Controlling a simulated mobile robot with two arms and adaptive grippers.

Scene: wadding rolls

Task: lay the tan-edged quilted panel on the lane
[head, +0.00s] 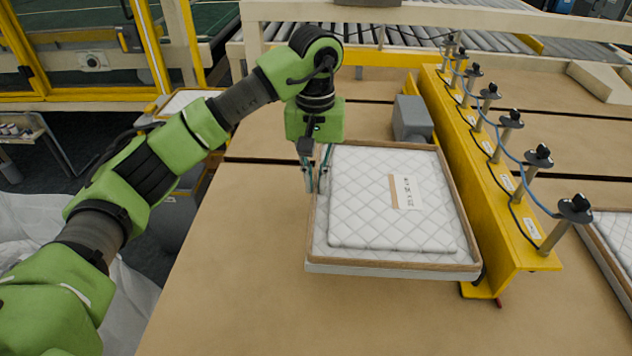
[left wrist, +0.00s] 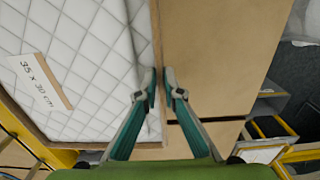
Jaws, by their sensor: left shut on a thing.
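The tan-edged quilted panel (head: 372,226) is white with a diamond stitch, a raised middle and a label reading about 35 x 30 cm. In the head view it is over the tan lane surface (head: 250,270), left of the yellow rail. My left gripper (head: 318,186) is shut on the panel's left edge, pointing down. In the left wrist view the tan edge runs between the fingertips (left wrist: 161,88), with the quilting (left wrist: 85,60) on the left. I cannot tell whether the panel rests flat or is slightly raised. My right gripper is out of view.
The yellow rail (head: 480,165) carries a row of black-topped posts and a blue hose. A grey box (head: 411,118) stands just behind the panel. Another tan-edged panel (head: 612,238) lies at the far right. The lane's front left is clear. Rollers (head: 400,38) run across the back.

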